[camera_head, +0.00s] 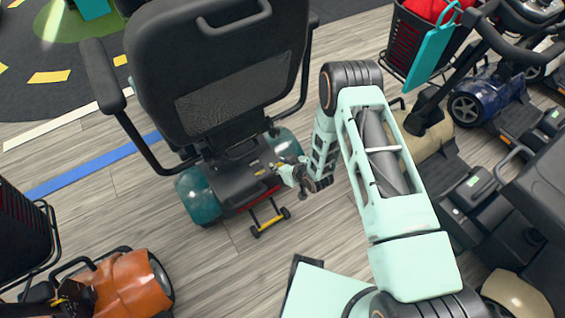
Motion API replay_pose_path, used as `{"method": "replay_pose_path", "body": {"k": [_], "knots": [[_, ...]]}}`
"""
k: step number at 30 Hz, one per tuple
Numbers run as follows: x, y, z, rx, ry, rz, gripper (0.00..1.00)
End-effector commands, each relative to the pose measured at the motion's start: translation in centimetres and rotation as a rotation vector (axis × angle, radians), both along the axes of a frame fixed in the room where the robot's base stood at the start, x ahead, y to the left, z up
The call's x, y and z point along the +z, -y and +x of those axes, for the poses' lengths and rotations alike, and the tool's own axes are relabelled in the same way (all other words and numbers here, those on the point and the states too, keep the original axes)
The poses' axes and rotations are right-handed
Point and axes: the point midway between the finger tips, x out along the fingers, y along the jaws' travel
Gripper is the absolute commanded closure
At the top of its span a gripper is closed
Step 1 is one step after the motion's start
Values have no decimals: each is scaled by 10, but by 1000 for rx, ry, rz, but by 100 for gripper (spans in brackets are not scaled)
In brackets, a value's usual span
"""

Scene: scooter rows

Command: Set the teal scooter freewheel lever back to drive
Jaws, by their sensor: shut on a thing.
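The teal scooter (200,195) stands with its rear towards me, left of centre. It has rounded teal fenders, a black rear deck and a tall black seat. My gripper (284,172) reaches in from the right to the right side of the rear deck, beside the right teal fender. It is shut on the freewheel lever there. The lever is too small and too covered by the fingers to make out, and I cannot tell its position.
The black seat (222,70) rises just behind and above the deck. A yellow-barred rear wheel frame (268,222) sticks out low. An orange scooter (128,283) stands at lower left; a beige scooter (425,135) and a blue one (478,100) stand right. Wooden floor is clear between.

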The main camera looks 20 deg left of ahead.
Motion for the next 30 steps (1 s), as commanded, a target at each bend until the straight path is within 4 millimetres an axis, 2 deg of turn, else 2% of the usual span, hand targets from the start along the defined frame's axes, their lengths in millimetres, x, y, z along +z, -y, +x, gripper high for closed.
{"method": "replay_pose_path", "body": {"k": [1, 15, 30], "knots": [[7, -5, 5, 0, -13, -22, 100], [15, -16, 13, -1, -165, -218, 100], [17, -17, 14, 0, -205, -269, 100]]}}
